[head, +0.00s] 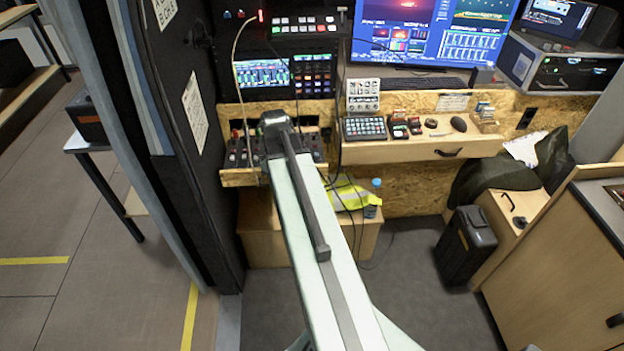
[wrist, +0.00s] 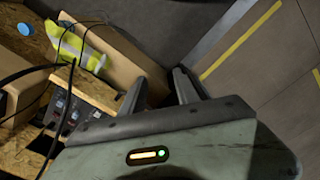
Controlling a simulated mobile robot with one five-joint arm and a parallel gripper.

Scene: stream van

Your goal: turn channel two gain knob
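A dark control panel (head: 238,152) with small knobs and cables sits on a wooden shelf, left of centre in the head view. In the wrist view the panel (wrist: 66,108) shows at the left, partly crossed by black cables. The channel two gain knob cannot be picked out among the small controls. My gripper (wrist: 160,80) has its two dark fingers apart with nothing between them. It is to the side of the panel in the wrist view, not visibly touching it. In the head view my arm reaches the panel's area and covers part of it, and the fingers are hidden.
Loose cables hang in front of the panel. A yellow safety vest (head: 348,193) and a blue-capped bottle (head: 374,190) are on a low wooden box below. A desk with a keypad (head: 364,128) lies to the right. A dark partition (head: 185,130) stands close on the left.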

